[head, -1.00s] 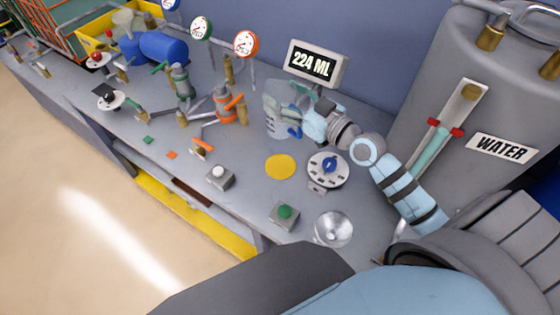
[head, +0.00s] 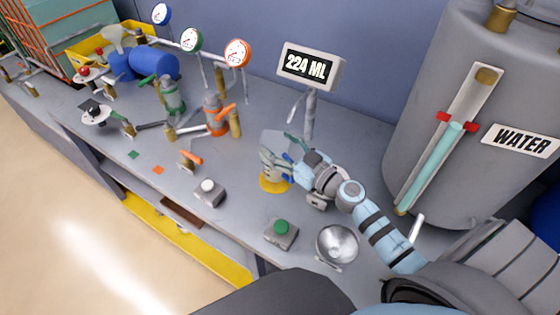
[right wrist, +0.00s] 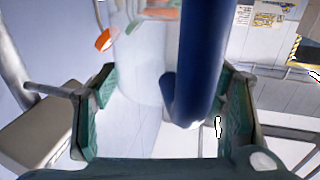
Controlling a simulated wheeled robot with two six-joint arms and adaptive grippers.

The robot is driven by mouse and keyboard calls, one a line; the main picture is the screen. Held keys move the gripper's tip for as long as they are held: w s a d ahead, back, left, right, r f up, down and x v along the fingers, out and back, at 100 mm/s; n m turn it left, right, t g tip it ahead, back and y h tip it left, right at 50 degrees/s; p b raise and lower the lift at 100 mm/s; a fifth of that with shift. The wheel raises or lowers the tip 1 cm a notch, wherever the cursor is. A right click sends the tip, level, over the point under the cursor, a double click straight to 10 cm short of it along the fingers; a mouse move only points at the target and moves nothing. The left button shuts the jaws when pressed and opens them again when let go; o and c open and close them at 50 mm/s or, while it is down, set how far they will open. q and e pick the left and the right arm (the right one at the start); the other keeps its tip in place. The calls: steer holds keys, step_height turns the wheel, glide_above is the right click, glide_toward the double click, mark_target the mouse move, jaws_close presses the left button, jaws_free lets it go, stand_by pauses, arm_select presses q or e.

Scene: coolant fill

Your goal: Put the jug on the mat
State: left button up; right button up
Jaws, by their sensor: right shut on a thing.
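The clear jug (head: 273,147) is upright, with a blue handle (right wrist: 197,50) that fills the middle of the right wrist view. My right gripper (head: 292,170) is shut on the jug at its handle side; its green-padded fingers (right wrist: 163,100) show on both sides of the handle. The yellow round mat (head: 272,187) lies on the bench, and the jug's lower end overlaps it in the head view. I cannot tell whether the jug's base touches the mat or hangs just above it. My left gripper is not in view.
A display reading 224 ML (head: 311,66) stands behind the jug. Valves and gauges stand left; the WATER tank (head: 440,70) is at right.

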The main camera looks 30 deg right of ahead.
step_height(320, 180, down, 4)
steer(key=shift+r+b, duration=0.25)
steer(key=shift+b, duration=0.45)
steer(key=shift+r, duration=0.15)
steer(key=o, duration=1.7)
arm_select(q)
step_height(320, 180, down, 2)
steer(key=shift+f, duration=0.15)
arm_select(e)
steer(key=shift+s, duration=0.1)
